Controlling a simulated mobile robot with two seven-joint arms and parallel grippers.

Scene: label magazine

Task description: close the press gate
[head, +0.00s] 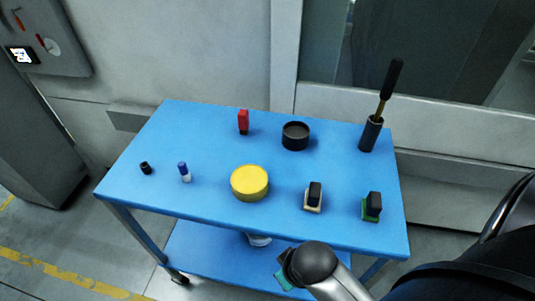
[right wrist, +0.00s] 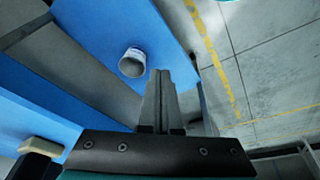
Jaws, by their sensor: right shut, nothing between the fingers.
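I cannot make out a press gate for certain in either view. A dark glazed panel (head: 430,50) in a pale frame stands behind the table in the head view; I cannot tell whether it is the gate. My right gripper (right wrist: 160,75) is shut and empty in the right wrist view, its two fingers together. In the head view my right arm reaches in from the lower right over the table's front edge, and its fingertips are hidden. My left gripper is not in view.
A blue table (head: 210,135) carries a yellow round tin (head: 250,183), a black bowl (head: 296,136), a brush holder (head: 371,134), stamps and small bottles. A white cup-like object (right wrist: 132,62) is on its lower shelf. A wall unit with a screen (head: 22,55) is far left.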

